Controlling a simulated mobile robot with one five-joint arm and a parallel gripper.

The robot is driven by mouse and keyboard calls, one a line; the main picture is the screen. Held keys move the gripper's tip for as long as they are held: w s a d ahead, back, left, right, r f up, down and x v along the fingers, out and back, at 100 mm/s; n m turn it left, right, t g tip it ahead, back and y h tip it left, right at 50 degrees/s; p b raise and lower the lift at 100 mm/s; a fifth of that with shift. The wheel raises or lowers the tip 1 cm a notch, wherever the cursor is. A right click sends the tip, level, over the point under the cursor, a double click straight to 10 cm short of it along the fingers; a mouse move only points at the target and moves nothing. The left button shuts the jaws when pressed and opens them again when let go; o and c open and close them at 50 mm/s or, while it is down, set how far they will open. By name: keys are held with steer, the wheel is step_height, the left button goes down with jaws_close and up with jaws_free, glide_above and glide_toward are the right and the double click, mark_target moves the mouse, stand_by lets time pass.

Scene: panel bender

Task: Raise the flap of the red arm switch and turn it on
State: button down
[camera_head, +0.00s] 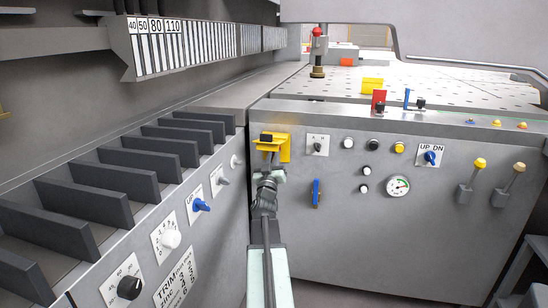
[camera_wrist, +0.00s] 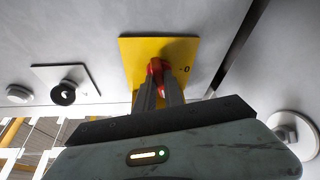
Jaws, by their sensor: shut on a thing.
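A red upright flap (camera_head: 379,97) stands beside a small black part on the top surface at the back, right of centre in the head view. A yellow plate (camera_head: 285,148) is on the upper left of the front panel; it also fills the upper middle of the wrist view (camera_wrist: 191,48). A red lever (camera_wrist: 156,67) sticks out from this plate, next to a "0" mark. My gripper (camera_wrist: 160,84) is shut on the red lever, with its fingers on either side. In the head view my gripper (camera_head: 268,163) hides most of the lever.
A blue upright flap (camera_head: 407,97) and a yellow block (camera_head: 372,85) are near the red flap. A selector knob (camera_head: 318,146), a blue lever (camera_head: 316,193) and a gauge (camera_head: 398,186) are on the front panel. The left console (camera_head: 200,165) stands close to my arm.

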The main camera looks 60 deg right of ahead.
stand_by(0.4)
steer(key=c, duration=1.4)
jaws_free()
steer(key=shift+c, duration=0.2)
steer(key=b+v, duration=0.3)
steer(key=v, duration=0.5)
